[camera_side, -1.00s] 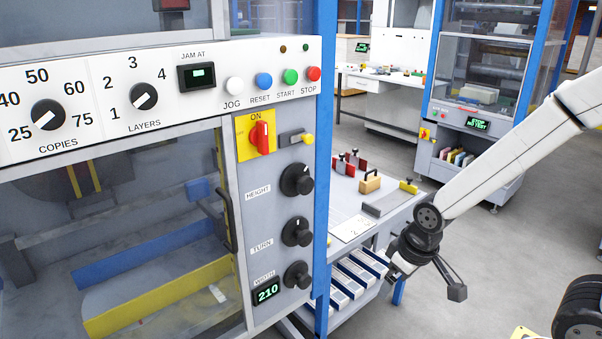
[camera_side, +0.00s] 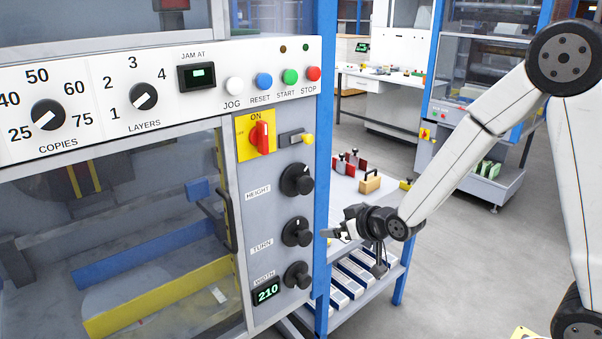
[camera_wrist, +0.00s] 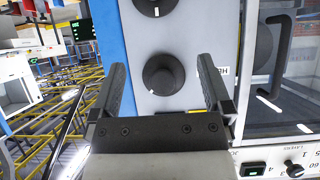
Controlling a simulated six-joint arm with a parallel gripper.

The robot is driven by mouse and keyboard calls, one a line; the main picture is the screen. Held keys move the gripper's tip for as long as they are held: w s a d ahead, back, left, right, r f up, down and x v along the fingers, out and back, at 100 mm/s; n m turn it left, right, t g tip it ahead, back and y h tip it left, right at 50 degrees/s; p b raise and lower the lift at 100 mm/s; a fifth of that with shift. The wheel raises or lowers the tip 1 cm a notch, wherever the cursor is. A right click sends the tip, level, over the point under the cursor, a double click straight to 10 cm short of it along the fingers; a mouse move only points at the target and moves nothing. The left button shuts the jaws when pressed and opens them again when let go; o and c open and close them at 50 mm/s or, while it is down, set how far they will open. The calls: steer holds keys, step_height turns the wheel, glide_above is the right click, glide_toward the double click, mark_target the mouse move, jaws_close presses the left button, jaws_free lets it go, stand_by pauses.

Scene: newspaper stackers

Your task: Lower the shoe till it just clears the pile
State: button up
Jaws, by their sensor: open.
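The HEIGHT knob (camera_side: 296,180) is black and sits on the grey panel above the TURN knob (camera_side: 297,232). My gripper (camera_side: 330,233) is open and empty, to the right of the panel in the side view. In the wrist view, which is upside down, the HEIGHT knob (camera_wrist: 163,75) shows between my two open fingers (camera_wrist: 162,66), apart from both. Behind the machine window, a dark part with yellow stripes (camera_side: 84,178) may be the shoe. A pale rounded shape (camera_side: 115,298) lies below, between blue and yellow rails; I cannot tell if it is the pile.
The WIDTH knob (camera_side: 298,275) and its 210 display (camera_side: 266,291) are lowest on the panel. A red ON switch (camera_side: 259,136) sits above HEIGHT. A blue post (camera_side: 325,120) edges the panel. A bench with clamps (camera_side: 350,163) stands behind my gripper.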

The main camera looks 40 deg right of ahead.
mark_target(308, 188)
steer(key=w+r+t, duration=0.4)
steer(key=w+t, duration=0.1)
steer(key=t, duration=0.1)
steer(key=shift+w+d, duration=0.2)
steer(key=shift+d, duration=0.25)
steer(key=shift+w, duration=0.1)
steer(key=shift+w, duration=3.8)
steer(key=c, duration=1.2)
